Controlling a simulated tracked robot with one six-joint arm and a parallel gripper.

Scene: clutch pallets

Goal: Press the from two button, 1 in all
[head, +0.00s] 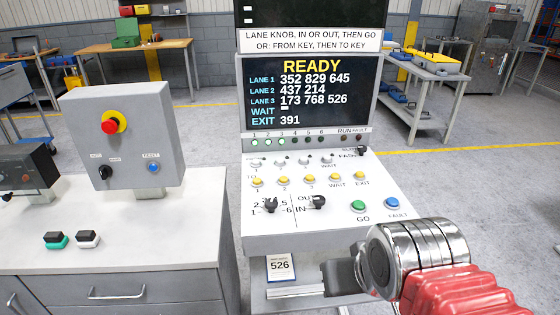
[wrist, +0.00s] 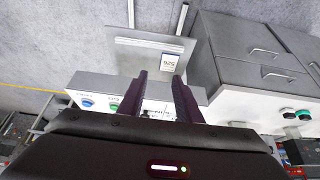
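The control console (head: 320,240) stands in the middle of the head view. Its upper row has pale grey buttons, and the second from the left, the from two button (head: 280,160), sits above a row of yellow to buttons (head: 282,180). The screen (head: 312,92) reads READY, with lane 2 showing 437 214. My gripper (head: 340,277) is low in front of the console's front edge, apart from the buttons. In the wrist view its two dark fingers (wrist: 157,82) are spread with nothing seen between them. The from two button cannot be made out there.
Knobs (head: 270,205), a green GO button (head: 358,206) and a blue FAULT button (head: 392,203) lie nearer the front. A card marked 526 (head: 280,267) stands below the console. A grey box with a red emergency stop (head: 110,126) stands on the left bench.

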